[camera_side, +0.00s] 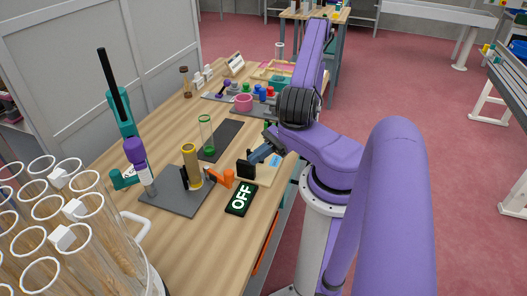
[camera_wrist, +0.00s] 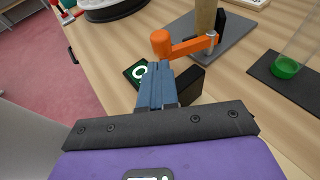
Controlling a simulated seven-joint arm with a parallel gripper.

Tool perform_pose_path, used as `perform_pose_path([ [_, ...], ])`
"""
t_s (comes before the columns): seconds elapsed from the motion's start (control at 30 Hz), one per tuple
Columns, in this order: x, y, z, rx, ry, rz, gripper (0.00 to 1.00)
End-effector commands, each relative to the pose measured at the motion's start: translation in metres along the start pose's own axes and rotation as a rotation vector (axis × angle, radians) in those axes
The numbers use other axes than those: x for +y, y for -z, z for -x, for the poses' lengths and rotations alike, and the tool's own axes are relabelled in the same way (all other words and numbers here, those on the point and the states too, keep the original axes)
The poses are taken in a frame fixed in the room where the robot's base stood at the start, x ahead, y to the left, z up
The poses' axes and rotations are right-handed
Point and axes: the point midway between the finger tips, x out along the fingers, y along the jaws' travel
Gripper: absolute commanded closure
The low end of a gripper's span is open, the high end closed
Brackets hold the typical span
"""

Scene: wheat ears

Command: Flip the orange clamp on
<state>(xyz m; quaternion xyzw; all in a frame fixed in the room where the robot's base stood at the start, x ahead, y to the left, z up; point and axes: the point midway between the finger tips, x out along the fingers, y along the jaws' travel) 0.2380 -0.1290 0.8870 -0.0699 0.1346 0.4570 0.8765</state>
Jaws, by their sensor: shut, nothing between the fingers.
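The orange clamp (camera_side: 227,178) sits at the foot of a yellow-brown upright tube (camera_side: 192,165) on a dark grey plate (camera_side: 160,198). In the wrist view its lever (camera_wrist: 190,46) runs from the tube side to a round orange knob (camera_wrist: 161,42). A black sign (camera_side: 241,199) beside the clamp reads "OFF"; my fingers partly hide it in the wrist view. My gripper (camera_side: 254,158) is shut and empty, to the right of the clamp. In the wrist view its blue-grey fingertips (camera_wrist: 160,68) appear just below the knob; I cannot tell whether they touch.
A black block (camera_wrist: 190,86) stands close beside my fingers. A clear tube with a green base (camera_side: 208,140) stands on a dark mat behind. Large glass tubes (camera_side: 60,220) fill the left foreground. Bare wood lies around the sign at the table's front edge.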

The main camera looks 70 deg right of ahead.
Motion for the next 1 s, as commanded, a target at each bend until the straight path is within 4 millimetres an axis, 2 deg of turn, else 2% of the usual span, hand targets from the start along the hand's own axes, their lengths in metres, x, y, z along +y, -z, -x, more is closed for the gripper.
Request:
perform_pose_path([
  [0.03, 0.001, -0.001, -0.01, -0.003, -0.004, -0.001, 1.0],
  [0.2, 0.001, 0.0, -0.035, -0.002, -0.003, -0.001, 1.0],
  [0.4, 0.0, 0.0, -0.05, -0.001, -0.001, 0.0, 1.0],
  [1.0, 0.002, -0.001, -0.054, 0.0, 0.0, 0.0, 1.0],
])
